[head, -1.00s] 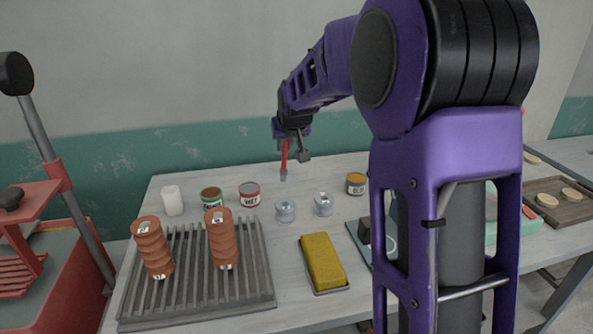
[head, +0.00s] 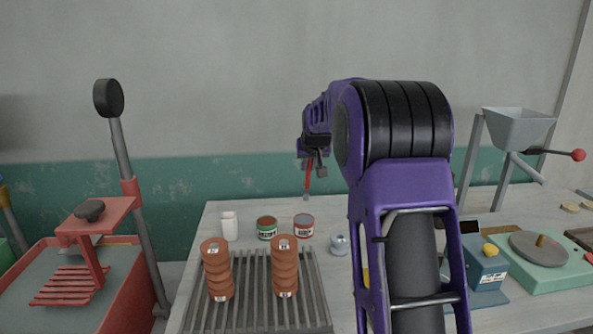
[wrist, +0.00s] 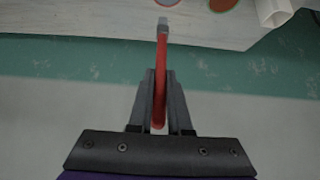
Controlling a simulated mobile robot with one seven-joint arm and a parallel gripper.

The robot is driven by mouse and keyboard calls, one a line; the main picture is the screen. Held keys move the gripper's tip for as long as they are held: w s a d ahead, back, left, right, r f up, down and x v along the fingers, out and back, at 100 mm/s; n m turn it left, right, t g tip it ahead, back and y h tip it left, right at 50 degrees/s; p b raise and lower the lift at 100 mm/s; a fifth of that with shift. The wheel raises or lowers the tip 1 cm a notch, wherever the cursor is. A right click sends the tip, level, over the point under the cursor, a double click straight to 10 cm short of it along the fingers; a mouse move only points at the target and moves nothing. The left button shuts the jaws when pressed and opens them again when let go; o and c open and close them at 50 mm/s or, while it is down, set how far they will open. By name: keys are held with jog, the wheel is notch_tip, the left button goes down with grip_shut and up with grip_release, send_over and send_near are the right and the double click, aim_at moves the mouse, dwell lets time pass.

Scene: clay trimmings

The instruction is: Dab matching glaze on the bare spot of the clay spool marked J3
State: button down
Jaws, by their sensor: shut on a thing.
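My gripper (head: 312,166) is shut on a red-handled brush (head: 308,183) with a grey tip, held pointing down above the back of the table. The gripper (wrist: 160,78) and brush (wrist: 162,60) also show in the wrist view. Two brown clay spools, one at left (head: 218,272) and one at right (head: 285,268), stand on a slatted rack (head: 322,290). Their small white tags are too small to read, and I cannot make out a bare spot. A green-labelled can (head: 267,229) and a red-and-white-labelled can (head: 304,227) stand behind them.
A white cup (head: 229,226) stands left of the cans, and a pale blue-grey jar (head: 338,244) right of them. My arm hides most of a yellow block (head: 366,278). A red press (head: 95,225) is at left; a green wheel device (head: 545,265) is at right.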

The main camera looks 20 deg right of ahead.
aim_at(306, 186)
jog(key=shift+w+a+f, duration=0.15)
jog(key=shift+w+a, duration=0.1)
jog(key=shift+w, duration=0.05)
jog(key=shift+f+b, duration=2.15)
jog(key=shift+f, duration=0.7)
jog(key=shift+f+b, duration=0.4)
jog(key=shift+f, duration=0.2)
jog(key=shift+r+p, duration=2.55)
jog(key=shift+r, duration=1)
